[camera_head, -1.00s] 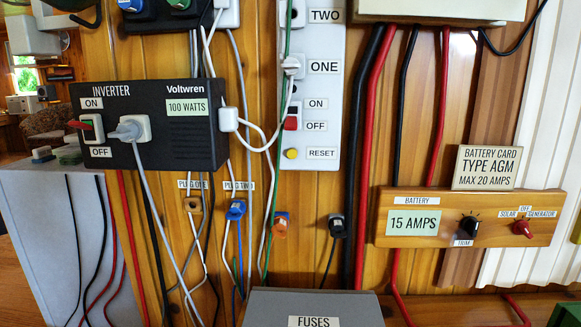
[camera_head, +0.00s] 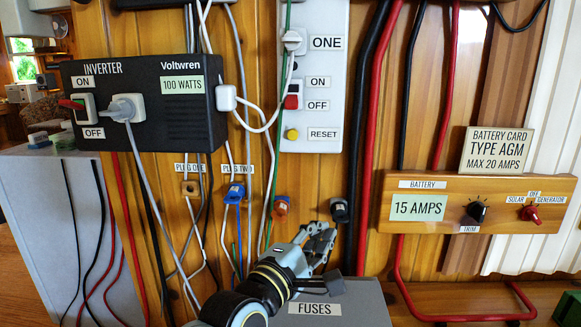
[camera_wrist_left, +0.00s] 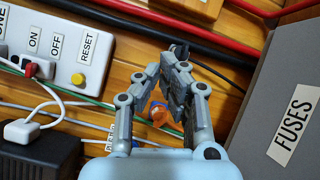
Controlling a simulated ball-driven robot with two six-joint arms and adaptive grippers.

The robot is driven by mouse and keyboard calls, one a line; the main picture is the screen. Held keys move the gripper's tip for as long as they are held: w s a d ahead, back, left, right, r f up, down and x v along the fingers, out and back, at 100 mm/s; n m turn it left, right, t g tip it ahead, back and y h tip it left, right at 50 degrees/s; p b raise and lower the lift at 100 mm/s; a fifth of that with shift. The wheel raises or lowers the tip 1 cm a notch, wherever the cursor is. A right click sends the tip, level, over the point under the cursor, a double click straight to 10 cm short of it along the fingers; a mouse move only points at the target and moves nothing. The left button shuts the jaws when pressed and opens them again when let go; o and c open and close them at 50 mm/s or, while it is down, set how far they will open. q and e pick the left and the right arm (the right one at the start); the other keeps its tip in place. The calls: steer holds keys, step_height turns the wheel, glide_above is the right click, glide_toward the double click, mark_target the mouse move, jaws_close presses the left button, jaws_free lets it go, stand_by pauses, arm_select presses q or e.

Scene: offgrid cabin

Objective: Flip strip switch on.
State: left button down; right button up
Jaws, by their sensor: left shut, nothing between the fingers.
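The white power strip (camera_head: 322,75) is mounted upright on the wood wall, with labels ON, OFF and RESET. Its red switch (camera_head: 291,102) sits beside the OFF label, with a yellow reset button (camera_head: 292,134) below. In the left wrist view the strip (camera_wrist_left: 58,18), red switch (camera_wrist_left: 42,68) and yellow button (camera_wrist_left: 77,80) lie at the left. My left gripper (camera_head: 328,234) is shut and empty, below the strip and above the fuse box, apart from the switch. Its fingers also show in the left wrist view (camera_wrist_left: 180,76). My right gripper is out of view.
A black inverter (camera_head: 145,104) with a plugged cord is left of the strip. White and green cables run close by the switch. Hanging plugs, including an orange one (camera_head: 281,206), are below. The fuse box (camera_head: 350,290) is at the bottom; a battery panel (camera_head: 430,185) is right.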

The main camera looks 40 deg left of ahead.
mark_target(292, 99)
arm_select(q)
steer(key=a+r+n+t+y, duration=0.1)
steer(key=a+r+n+y, duration=0.2)
steer(key=n, duration=0.7)
steer(key=a+r+n+t+y, duration=0.2)
steer(key=a+r+n+y, duration=0.1)
steer(key=r+n+y, duration=0.4)
steer(key=n+y, duration=0.3)
steer(key=n, duration=0.1)
steer(key=shift+a+r, duration=0.2)
steer(key=shift+a, duration=0.2)
steer(key=p+x, duration=0.2)
steer(key=x, duration=0.7)
steer(key=shift+w+a+r+p, duration=0.15)
steer(key=shift+w+r+p, duration=0.05)
steer(key=shift+r+p, duration=0.15)
